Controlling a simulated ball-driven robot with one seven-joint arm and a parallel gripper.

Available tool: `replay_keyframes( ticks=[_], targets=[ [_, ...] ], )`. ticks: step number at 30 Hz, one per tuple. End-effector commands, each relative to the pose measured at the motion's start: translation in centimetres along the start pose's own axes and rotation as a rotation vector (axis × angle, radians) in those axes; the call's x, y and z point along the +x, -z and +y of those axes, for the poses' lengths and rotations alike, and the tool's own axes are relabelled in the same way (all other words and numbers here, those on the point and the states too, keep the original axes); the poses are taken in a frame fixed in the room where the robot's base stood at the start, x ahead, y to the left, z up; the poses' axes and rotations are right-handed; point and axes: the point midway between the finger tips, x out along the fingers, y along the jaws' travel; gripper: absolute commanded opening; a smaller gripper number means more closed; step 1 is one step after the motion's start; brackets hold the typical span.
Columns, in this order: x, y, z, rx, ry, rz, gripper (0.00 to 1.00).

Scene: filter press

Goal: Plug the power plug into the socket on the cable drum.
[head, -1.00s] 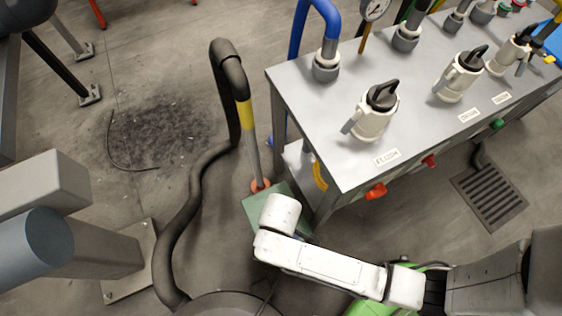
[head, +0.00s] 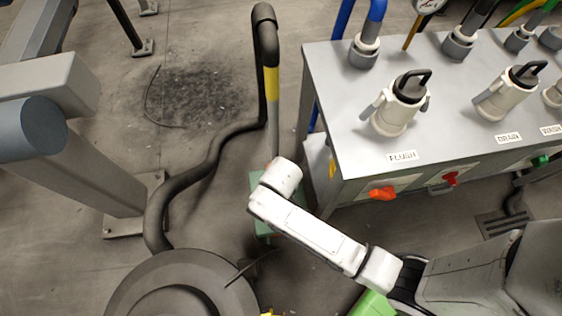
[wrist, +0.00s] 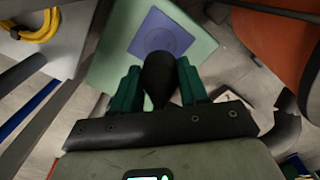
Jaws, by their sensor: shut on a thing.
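My gripper (wrist: 158,82), with green fingers, is shut on a dark, rounded object, seemingly the power plug (wrist: 158,72), in the wrist view. The fingers hide its sides, and its prongs do not show. Behind it is a pale green surface (wrist: 105,65) with a blue square pad (wrist: 160,35) marked with a circle; I cannot tell whether they touch.
A metal bench (head: 350,100) with capped fittings and orange and red handles stands close on the right. A dark hose (head: 195,175) runs from a yellow-banded post (head: 272,90) toward a dark round object (head: 180,285). An orange surface (wrist: 280,40) is at right in the wrist view.

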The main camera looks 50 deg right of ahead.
Motion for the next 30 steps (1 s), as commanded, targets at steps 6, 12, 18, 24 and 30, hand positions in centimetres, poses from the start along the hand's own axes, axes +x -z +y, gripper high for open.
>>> replay_keyframes(
  ticks=[6, 12, 18, 24, 30],
  targets=[
    [0.4, 0.0, 0.0, -0.001, 0.0, 0.0, 0.17],
    [1.5, 0.0, 0.0, -0.001, 0.0, 0.0, 0.17],
    [3.1, -0.1, 0.0, -0.001, 0.0, 0.0, 0.17],
    [4.8, -0.1, 0.0, -0.001, 0.0, 0.0, 0.17],
    [5.7, -0.1, 0.0, -0.001, 0.0, 0.0, 0.17]
  ],
)
